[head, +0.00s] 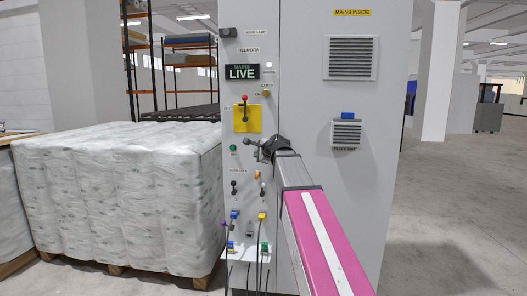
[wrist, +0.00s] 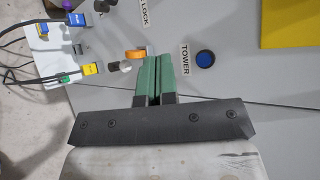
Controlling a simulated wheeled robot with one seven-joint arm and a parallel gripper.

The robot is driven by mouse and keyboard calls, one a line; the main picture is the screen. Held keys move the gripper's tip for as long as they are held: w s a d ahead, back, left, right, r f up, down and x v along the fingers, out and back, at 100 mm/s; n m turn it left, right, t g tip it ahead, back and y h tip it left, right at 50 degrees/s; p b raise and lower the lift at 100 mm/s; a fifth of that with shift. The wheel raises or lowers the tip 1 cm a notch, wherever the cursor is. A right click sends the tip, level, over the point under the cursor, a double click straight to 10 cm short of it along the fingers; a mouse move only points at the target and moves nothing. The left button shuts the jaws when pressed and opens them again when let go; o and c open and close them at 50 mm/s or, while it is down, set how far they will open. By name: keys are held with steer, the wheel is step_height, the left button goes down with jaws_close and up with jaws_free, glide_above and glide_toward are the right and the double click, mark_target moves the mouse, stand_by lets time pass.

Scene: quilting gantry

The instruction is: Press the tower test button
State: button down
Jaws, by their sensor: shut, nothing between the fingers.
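The tower test button is a round blue button (wrist: 205,60) beside a label reading TOWER (wrist: 185,59), on the grey cabinet panel in the wrist view. My gripper (wrist: 153,60) has green fingers, shut together and empty. In the picture the fingertips lie left of the blue button, apart from it, close to an orange knob (wrist: 135,54). In the head view my gripper (head: 260,149) is in front of the cabinet's control column, below the yellow plate. I cannot make out the blue button there; my gripper and arm cover part of the panel.
Coloured plugs with hanging cables (head: 262,217) are low down. A wrapped pallet load (head: 120,195) stands left. Open floor (head: 450,220) lies right.

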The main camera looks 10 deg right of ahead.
steer(key=w+d, duration=0.2)
steer(key=w, duration=0.6)
steer(key=shift+w+d, duration=0.2)
steer(key=shift+d, duration=0.15)
steer(key=shift+w, duration=0.2)
stand_by(1.8)
steer(key=shift+w+d, duration=0.15)
steer(key=shift+w, duration=0.1)
steer(key=shift+w+d, duration=0.1)
steer(key=shift+w, duration=0.3)
stand_by(0.9)
steer(key=shift+s, duration=0.1)
steer(key=shift+s+a, duration=0.25)
steer(key=shift+s, duration=0.5)
steer(key=shift+s, duration=0.1)
